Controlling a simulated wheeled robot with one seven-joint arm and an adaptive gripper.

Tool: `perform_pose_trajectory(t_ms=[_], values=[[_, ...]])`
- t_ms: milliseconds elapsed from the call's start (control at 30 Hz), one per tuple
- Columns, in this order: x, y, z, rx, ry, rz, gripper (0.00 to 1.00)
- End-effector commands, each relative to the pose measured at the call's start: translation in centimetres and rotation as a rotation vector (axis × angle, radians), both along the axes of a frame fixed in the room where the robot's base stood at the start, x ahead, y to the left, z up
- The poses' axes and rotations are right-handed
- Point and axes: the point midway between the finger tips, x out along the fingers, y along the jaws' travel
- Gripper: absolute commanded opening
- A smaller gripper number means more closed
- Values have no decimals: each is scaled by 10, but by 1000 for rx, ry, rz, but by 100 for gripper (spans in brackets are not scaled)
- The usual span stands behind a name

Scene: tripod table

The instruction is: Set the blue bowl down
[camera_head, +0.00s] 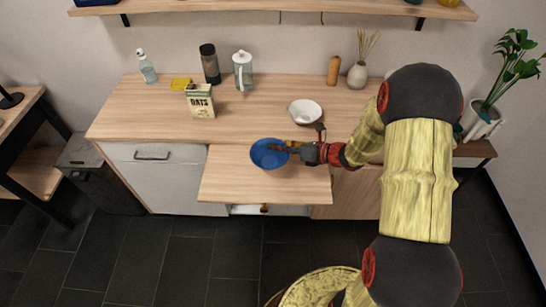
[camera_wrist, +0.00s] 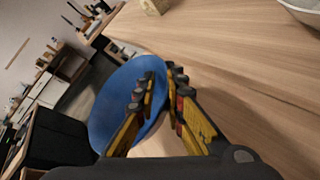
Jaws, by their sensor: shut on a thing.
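The blue bowl (camera_head: 266,155) appears over the back part of the lower pulled-out wooden board (camera_head: 265,186), in front of the counter. It also shows in the wrist view (camera_wrist: 108,100), tilted in that picture and partly hidden by the fingers. My gripper (camera_head: 287,148) reaches in from the right and is shut on the bowl's right rim. In the wrist view my gripper (camera_wrist: 162,78) has one finger inside the bowl and one outside. I cannot tell whether the bowl touches the board.
A white bowl (camera_head: 305,112) stands on the counter (camera_head: 265,85) behind my gripper. An oats box (camera_head: 200,101), a dark bottle (camera_head: 210,64), a white jug (camera_head: 243,71) and a soap bottle (camera_head: 147,67) stand at the back left. The board's front and left are clear.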

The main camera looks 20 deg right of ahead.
Motion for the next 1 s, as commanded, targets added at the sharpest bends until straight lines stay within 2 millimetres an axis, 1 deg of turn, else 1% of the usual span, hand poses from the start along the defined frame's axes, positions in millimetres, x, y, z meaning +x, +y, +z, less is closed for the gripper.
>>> perform_pose_trajectory(t_ms=[33, 267, 333, 400, 500, 567, 767, 900, 933, 1000], values=[[3, 3, -6, 0, -2, 1, 0], [10, 9, -16, 0, -2, 1, 0], [14, 13, -24, 1, 0, 1, 0], [13, 11, -37, 0, 1, -1, 0], [13, 11, -50, 1, 1, 0, 0], [13, 11, -52, 0, -1, -1, 0], [13, 11, -49, 0, -1, 0, 0], [13, 11, -53, 0, -1, -1, 0], [13, 11, -53, 0, 0, 0, 11], [13, 11, -53, 0, 0, 0, 15]])
